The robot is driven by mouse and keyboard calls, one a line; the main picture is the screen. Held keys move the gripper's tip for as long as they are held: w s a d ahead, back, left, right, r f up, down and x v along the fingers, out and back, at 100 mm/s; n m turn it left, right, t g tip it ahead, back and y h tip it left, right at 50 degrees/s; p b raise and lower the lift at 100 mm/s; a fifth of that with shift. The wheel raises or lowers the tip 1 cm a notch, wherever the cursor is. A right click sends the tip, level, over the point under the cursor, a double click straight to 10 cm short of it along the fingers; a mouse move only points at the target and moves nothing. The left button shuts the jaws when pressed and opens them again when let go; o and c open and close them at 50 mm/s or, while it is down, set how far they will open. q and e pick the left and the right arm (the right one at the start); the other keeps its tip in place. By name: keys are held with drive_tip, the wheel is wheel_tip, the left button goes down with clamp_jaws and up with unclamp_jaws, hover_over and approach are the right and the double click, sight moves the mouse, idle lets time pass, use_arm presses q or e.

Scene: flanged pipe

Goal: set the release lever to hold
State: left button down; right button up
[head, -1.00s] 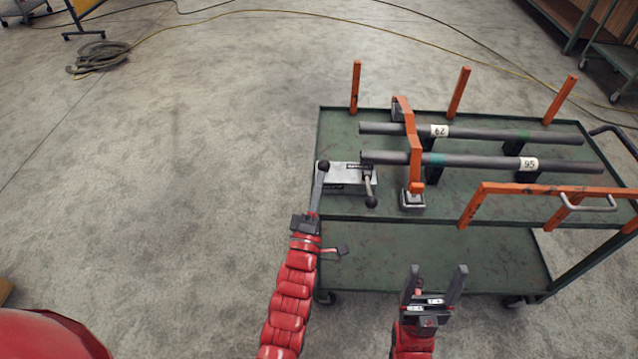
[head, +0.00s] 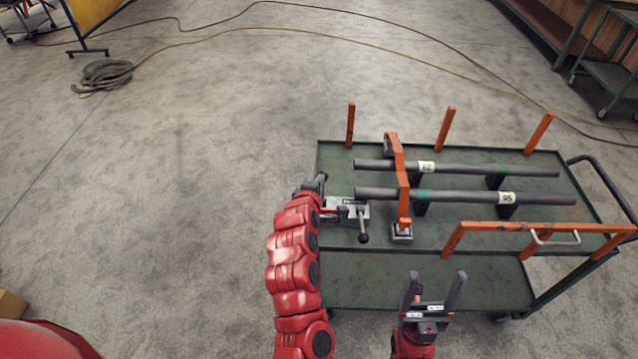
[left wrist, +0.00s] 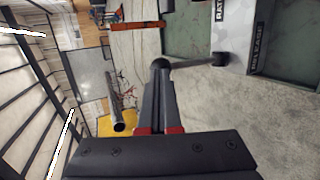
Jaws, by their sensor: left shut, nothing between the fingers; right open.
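A silver box (head: 348,213) with dark label plates sits at the left end of the green cart's top. One lever with a black ball knob (head: 363,238) leans toward the near edge from the box. In the left wrist view, a lever rod (left wrist: 195,64) runs from a dark hub on the box's edge to a black ball (left wrist: 161,63). My left gripper (head: 319,181) is shut and empty. Its fingertips (left wrist: 160,76) are right at that ball; touching or just apart, I cannot tell. My right gripper (head: 436,282) is open and empty, in front of the cart.
Two grey pipes (head: 470,196) lie on dark supports on the cart (head: 470,232), under an orange clamp arm (head: 401,175). Orange posts (head: 446,128) stand along the far edge, and an orange rail (head: 540,226) at the near right.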

use_arm(q)
drive_tip(key=shift+w+a+r+g+p, duration=0.15)
drive_tip(key=shift+w+g+p, duration=0.55)
drive_tip(key=shift+w+g, duration=0.4)
drive_tip(key=shift+r, duration=0.15)
